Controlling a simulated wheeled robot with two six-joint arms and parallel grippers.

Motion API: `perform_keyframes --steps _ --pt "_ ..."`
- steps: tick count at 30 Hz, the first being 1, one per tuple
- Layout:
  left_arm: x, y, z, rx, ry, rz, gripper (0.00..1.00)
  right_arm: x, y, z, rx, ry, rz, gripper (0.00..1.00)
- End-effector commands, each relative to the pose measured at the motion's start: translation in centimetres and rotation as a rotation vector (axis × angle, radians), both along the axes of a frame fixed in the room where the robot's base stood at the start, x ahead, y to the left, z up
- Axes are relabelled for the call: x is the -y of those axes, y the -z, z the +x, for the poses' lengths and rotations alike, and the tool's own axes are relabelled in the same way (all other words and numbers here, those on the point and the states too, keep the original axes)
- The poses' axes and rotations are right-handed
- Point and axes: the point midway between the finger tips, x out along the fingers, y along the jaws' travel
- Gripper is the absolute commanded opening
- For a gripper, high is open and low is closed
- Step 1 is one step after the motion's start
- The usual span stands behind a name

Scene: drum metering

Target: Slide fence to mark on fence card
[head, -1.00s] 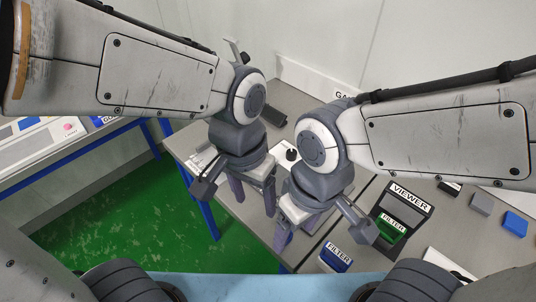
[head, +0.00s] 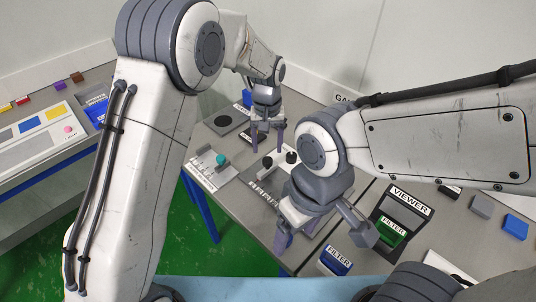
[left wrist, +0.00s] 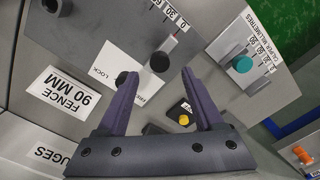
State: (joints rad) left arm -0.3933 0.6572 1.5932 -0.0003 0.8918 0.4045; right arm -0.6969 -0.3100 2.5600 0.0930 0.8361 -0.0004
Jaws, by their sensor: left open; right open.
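The fence card (left wrist: 65,93) reads "FENCE 90 MM" in the left wrist view. Beside it a grey plate (left wrist: 95,35) carries a printed scale (left wrist: 166,12). Two black knobs stand there: one (left wrist: 127,78) by a white label reading "LOCK" (left wrist: 112,62), the other (left wrist: 160,62) by a small grey bar. I cannot tell for sure which knob belongs to the fence. My left gripper (head: 268,148) is open and empty above this area; its fingertips (left wrist: 160,80) point towards the knobs. My right gripper (head: 296,238) is open near the bench's front edge, covering part of the scale.
A caliper plate (head: 212,172) with a teal knob (head: 221,159) lies to the left. A viewer (head: 402,212) with a green filter (head: 392,230) stands right, a blue filter (head: 336,260) in front. Another bench (head: 45,150) stands far left; green floor lies between.

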Motion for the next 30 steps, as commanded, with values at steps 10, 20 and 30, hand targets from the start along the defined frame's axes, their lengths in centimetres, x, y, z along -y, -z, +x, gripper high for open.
perform_keyframes --steps 10,20,30 --pt "0.0 4.5 -0.1 -0.002 0.001 0.000 0.69 0.0 -0.8 0.0 0.000 0.000 0.000 0.74" --pt "0.0 4.9 0.0 0.001 0.001 -0.001 0.69 0.0 -0.8 0.0 0.000 0.000 0.000 0.74" --pt "0.0 4.8 0.0 0.000 0.001 0.000 0.00 0.0 -0.8 0.0 0.000 0.000 0.000 0.74"
